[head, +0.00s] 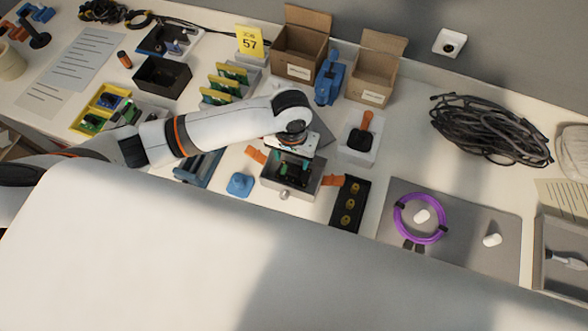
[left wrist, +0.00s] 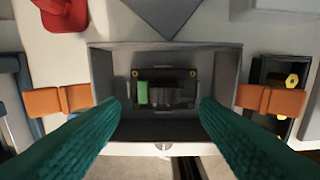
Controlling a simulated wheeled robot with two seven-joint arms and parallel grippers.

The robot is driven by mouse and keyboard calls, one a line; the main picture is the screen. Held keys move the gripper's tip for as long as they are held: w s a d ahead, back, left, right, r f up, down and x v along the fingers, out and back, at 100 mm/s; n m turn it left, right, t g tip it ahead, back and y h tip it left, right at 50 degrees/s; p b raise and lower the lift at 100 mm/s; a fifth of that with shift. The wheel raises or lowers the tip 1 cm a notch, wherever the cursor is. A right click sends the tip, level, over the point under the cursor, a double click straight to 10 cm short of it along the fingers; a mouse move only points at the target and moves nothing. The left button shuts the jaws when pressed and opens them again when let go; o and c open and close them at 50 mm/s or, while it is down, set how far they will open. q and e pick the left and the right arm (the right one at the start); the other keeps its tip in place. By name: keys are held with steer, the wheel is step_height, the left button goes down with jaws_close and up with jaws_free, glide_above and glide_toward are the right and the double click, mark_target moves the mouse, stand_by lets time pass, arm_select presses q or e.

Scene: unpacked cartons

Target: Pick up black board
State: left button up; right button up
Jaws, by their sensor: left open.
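The black board (left wrist: 165,88) lies flat inside a grey open box (left wrist: 105,75) in the left wrist view. It carries a green block and dark parts. The box has orange clips or handles (left wrist: 58,100) on its left and right sides. In the head view the box (head: 268,187) stands near the table's front edge, and my gripper partly hides its inside. My left gripper (head: 293,165) is above the box, pointing down. Its two green fingers (left wrist: 160,104) are spread apart, one on each side of the board, with nothing between them. My right gripper does not show.
A black tray with yellow knobs (head: 336,212) stands close to the box's right. A blue block (head: 240,184) is to its left. A grey mat (head: 460,245) with a purple ring (head: 420,218) lies further right. Open cartons (head: 300,45) stand behind.

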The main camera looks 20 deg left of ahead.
mark_target(294, 169)
arm_select(q)
steer(key=shift+s+d+f, duration=0.1)
steer(key=shift+d+f, duration=0.1)
steer(key=shift+f, duration=0.85)
step_height(294, 169, down, 2)
steer(key=shift+f+p, duration=0.2)
steer(key=shift+p, duration=0.1)
steer(key=shift+f, duration=0.25)
steer(key=shift+c, duration=0.2)
steer(key=c, duration=1.1)
step_height(294, 169, up, 10)
steer(key=shift+f, duration=0.1)
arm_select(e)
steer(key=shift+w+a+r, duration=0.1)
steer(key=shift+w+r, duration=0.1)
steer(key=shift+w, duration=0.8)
